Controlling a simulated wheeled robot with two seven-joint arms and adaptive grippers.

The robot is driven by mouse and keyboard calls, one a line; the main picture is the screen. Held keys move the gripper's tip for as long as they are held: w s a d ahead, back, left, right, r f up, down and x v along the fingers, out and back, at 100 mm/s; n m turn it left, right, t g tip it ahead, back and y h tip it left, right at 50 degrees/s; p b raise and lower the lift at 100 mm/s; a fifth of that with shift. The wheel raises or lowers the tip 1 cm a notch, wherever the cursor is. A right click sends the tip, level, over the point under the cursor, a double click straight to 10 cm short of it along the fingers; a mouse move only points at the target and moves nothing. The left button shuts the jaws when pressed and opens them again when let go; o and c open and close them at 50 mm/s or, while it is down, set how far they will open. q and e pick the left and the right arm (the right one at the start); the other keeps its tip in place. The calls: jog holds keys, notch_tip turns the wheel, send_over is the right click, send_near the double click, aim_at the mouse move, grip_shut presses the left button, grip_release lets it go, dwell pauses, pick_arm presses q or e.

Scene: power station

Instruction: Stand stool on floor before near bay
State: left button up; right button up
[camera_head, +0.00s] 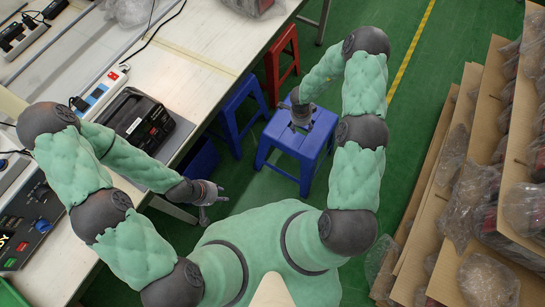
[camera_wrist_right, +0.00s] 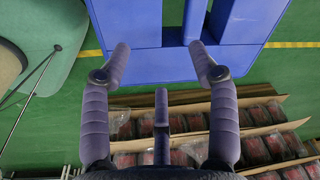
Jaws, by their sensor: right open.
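A blue stool (camera_head: 283,137) stands upright on the green floor between the workbench and the stacked boards. My right gripper (camera_head: 301,121) is over its seat. In the right wrist view the blue stool (camera_wrist_right: 240,58) fills the upper middle, and my right gripper (camera_wrist_right: 157,48) has its two fingers spread wide over it. I cannot tell whether the fingertips touch the stool. My left gripper (camera_head: 212,207) is beside the workbench edge, its fingers apart and nothing between them. Another blue stool (camera_head: 238,104) and a red stool (camera_head: 282,62) stand along the workbench.
The long workbench (camera_head: 205,55) at the left carries a black-cased device (camera_head: 140,120) and power strips. Stacked cardboard layers with wrapped goods (camera_head: 462,160) stand at the right. Green floor (camera_head: 395,125) is open between stool and stack, with a yellow line (camera_head: 411,48) beyond.

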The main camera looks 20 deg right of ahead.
jog(key=s+a+r+n+y, duration=0.2)
jog(key=s+a+n, duration=0.7)
jog(key=a, duration=0.1)
jog(key=s+a+r+n+y, duration=0.2)
jog(key=s+a+n+y, duration=0.1)
jog(key=s+a+n, duration=0.7)
jog(key=shift+s+r, duration=0.15)
jog(key=shift+r, duration=0.1)
jog(key=shift+r+p, duration=0.4)
